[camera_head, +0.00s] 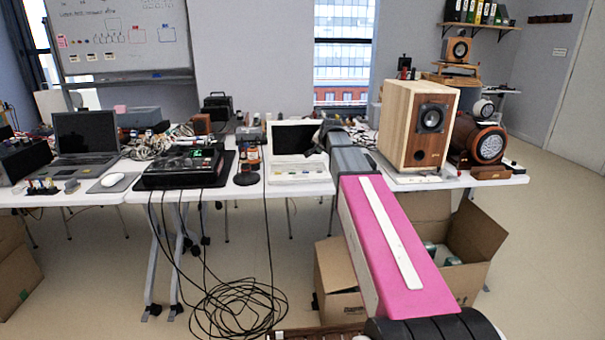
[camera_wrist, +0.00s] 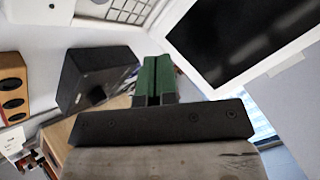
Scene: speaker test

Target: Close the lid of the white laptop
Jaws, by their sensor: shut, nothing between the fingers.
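The white laptop (camera_head: 296,177) stands open on the table in the head view, its dark screen (camera_head: 291,139) raised above the white base. In the wrist view the dark screen (camera_wrist: 235,40) with its white frame fills the upper right, and part of the white keyboard base (camera_wrist: 130,10) shows at the top. My gripper (camera_wrist: 157,72) has green fingers, shut with nothing between them, beside the laptop. In the head view my arm reaches to the screen's right edge; the fingertips cannot be made out there. I cannot tell whether they touch the laptop.
A light wooden speaker (camera_head: 416,125) stands right of my arm. A black device (camera_head: 183,165) with cables and a grey laptop (camera_head: 86,137) stand to the left. The wrist view shows a black box (camera_wrist: 95,77) and an orange speaker (camera_wrist: 12,90). A cardboard box (camera_head: 478,238) stands below.

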